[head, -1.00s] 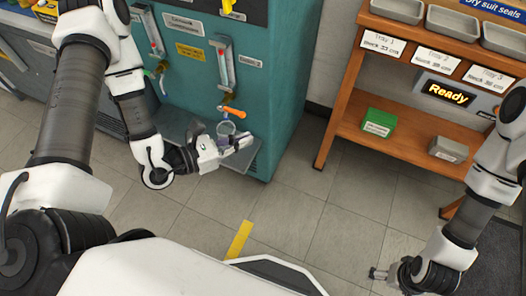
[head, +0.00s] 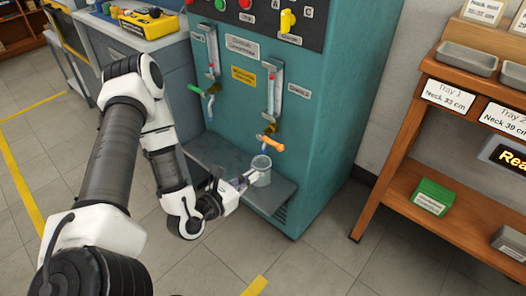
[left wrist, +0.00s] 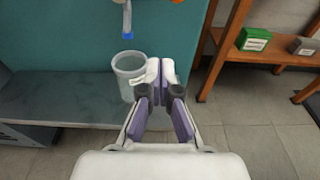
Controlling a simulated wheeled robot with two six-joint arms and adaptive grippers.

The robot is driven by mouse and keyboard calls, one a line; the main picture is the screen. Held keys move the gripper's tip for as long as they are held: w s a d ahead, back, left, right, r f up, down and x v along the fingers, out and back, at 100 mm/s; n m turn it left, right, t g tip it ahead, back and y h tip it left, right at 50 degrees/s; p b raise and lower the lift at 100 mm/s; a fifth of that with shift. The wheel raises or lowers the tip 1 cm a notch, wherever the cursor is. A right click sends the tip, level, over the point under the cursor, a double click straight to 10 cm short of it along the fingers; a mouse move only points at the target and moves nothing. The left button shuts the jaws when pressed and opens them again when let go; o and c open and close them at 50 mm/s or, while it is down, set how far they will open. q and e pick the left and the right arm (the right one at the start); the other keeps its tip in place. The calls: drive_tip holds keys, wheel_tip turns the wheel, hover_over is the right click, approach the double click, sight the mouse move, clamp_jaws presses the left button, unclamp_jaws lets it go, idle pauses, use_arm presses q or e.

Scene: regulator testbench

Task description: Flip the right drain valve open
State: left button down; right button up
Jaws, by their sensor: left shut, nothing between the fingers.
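The right drain valve has an orange lever (head: 270,143) on the teal bench, below the right flow tube. The lever points right and slightly down. A clear cup (head: 262,171) stands upright on the grey shelf below it; it also shows in the left wrist view (left wrist: 128,74), left of my fingertips. My left gripper (head: 250,178) is shut and empty, low beside the cup and below the lever. In the left wrist view its fingertips (left wrist: 160,70) are together; whether they touch the cup I cannot tell. The lever is almost cut off there. My right gripper is out of view.
The left drain valve has a green lever (head: 195,89). The grey shelf (head: 205,150) juts out under both valves. A wooden rack (head: 455,225) with trays and a green box (head: 433,196) stands at right. Open floor lies between rack and bench.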

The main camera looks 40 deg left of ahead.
sight(271, 142)
use_arm(q)
drive_tip(key=w+r+b, duration=0.2)
drive_tip(key=w, duration=0.6)
drive_tip(key=shift+w+d+r, duration=0.3)
drive_tip(key=shift+d, duration=0.05)
